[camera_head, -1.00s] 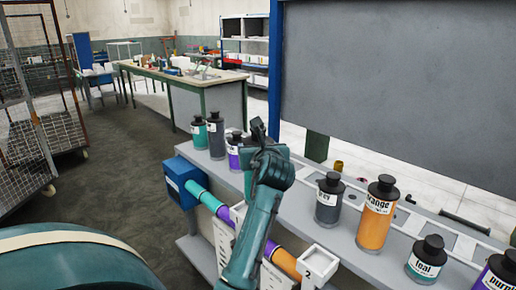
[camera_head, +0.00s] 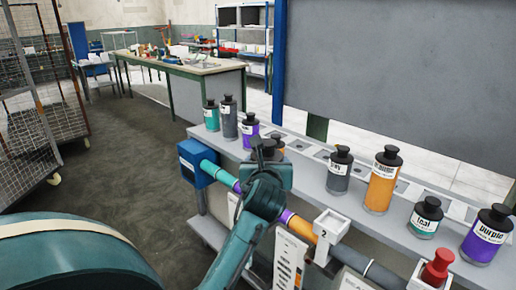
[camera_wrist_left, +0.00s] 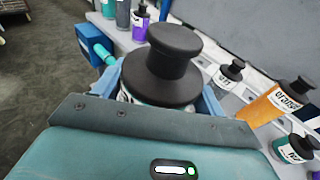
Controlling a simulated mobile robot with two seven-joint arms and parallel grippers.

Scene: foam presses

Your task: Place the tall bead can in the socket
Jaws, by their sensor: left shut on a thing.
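My left gripper (camera_head: 268,158) is shut on a black-capped can (camera_wrist_left: 165,60), seen from above in the left wrist view. The jaws hide most of the can's body, and I cannot tell its colour or height for sure. In the head view it is over the front part of the grey bench (camera_head: 312,190). A white holder marked "?" (camera_head: 331,226) sits on the front pipe, right of the gripper; I cannot tell if it is the socket. A tall orange can (camera_head: 382,182) and a tall grey can (camera_head: 229,120) stand on the bench. My right gripper is out of view.
A blue box (camera_head: 196,163) ends the coloured pipe at left. A red knob (camera_head: 437,268) stands front right. A grey panel (camera_head: 400,80) rises behind.

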